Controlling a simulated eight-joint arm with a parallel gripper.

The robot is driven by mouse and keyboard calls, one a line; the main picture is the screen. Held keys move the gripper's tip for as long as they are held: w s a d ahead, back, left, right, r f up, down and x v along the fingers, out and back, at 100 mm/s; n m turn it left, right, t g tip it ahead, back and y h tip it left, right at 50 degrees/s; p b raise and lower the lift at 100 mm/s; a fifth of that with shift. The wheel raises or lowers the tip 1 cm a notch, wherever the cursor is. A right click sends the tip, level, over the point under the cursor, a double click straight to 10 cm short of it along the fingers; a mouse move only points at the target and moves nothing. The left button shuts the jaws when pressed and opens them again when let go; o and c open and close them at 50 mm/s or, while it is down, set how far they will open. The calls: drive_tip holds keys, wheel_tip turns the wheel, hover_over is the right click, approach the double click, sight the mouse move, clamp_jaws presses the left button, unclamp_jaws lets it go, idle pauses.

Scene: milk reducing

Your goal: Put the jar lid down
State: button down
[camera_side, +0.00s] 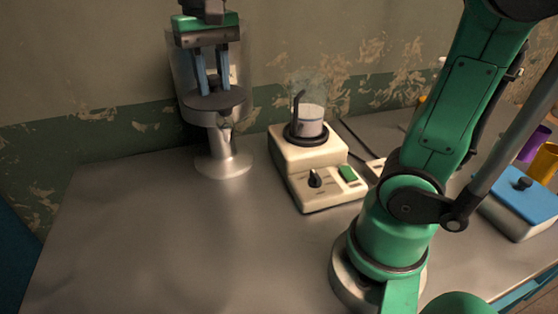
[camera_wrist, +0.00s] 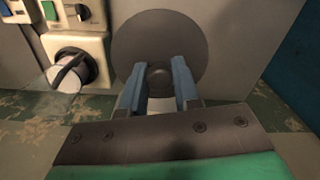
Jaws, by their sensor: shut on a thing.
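The jar lid (camera_side: 230,99) is a flat dark grey disc with a small knob. In the wrist view the lid (camera_wrist: 160,38) fills the upper middle, and my gripper (camera_wrist: 159,88) has one finger each side of the knob. A clear glass vessel with white contents (camera_side: 310,118) stands on a cream appliance (camera_side: 312,165).
The grey table (camera_side: 170,240) is clear at the front left and middle. The appliance has a black dial and a green switch. A blue-lidded box (camera_side: 520,200) and purple and yellow cups (camera_side: 544,162) stand at the right. A peeling wall closes the back.

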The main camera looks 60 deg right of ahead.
sight(225, 274)
drive_tip(key=s+a+f+n, duration=0.2)
drive_tip(key=s+a+n, duration=0.1)
drive_tip(key=a, duration=0.3)
drive_tip(key=s+a+f+n, duration=0.2)
drive_tip(key=s+a+n, duration=0.1)
drive_tip(key=a, duration=0.3)
wheel_tip(225, 274, down, 19)
drive_tip(key=shift+s+d+f, duration=0.1)
drive_tip(key=shift+d+f, duration=0.05)
drive_tip(key=shift+f, duration=0.05)
drive_tip(key=shift+f, duration=0.15)
drive_tip(key=c, duration=0.6)
unclamp_jaws()
drive_tip(key=shift+c, duration=0.2)
